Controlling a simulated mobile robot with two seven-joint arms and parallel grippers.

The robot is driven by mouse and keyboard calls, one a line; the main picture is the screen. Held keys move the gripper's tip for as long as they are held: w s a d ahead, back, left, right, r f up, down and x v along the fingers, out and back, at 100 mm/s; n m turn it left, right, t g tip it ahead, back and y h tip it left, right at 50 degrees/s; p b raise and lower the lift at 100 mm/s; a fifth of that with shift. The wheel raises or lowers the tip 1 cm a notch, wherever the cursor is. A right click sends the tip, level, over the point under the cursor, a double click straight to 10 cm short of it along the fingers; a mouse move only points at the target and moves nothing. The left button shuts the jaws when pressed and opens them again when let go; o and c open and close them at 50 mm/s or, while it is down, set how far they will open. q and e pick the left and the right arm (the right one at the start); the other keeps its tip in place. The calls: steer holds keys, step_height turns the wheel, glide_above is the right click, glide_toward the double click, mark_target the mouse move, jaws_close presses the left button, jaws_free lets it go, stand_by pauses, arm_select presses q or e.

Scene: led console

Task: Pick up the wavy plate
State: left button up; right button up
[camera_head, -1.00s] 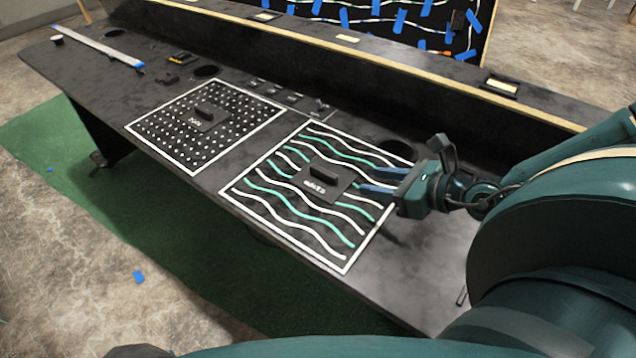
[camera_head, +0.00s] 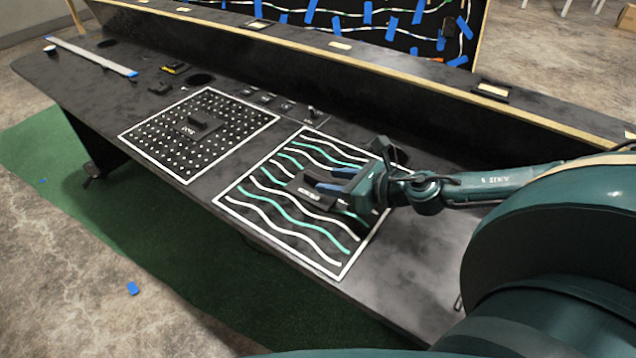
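The wavy plate (camera_head: 270,212) is a black square with a white border and white and teal wavy lines. It lies flat on the dark console top in the head view. A small label block with a raised handle (camera_head: 308,193) sits at its middle, partly hidden by my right gripper. My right gripper (camera_head: 322,180) reaches in from the right, low over the plate. Its two blue fingers are apart and reach the handle area; whether they touch the handle cannot be told. My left gripper is not in view.
A dotted plate (camera_head: 163,143) with its own handle lies to the left of the wavy plate. Small switches (camera_head: 268,98) and a round hole (camera_head: 200,79) are behind it. A raised ledge (camera_head: 400,95) runs along the back. The console's front edge is near the plate.

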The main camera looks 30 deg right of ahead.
mark_target(322, 179)
steer(key=shift+p+x, duration=0.45)
steer(key=shift+x, duration=1.2)
jaws_close()
steer(key=shift+w+r, duration=0.1)
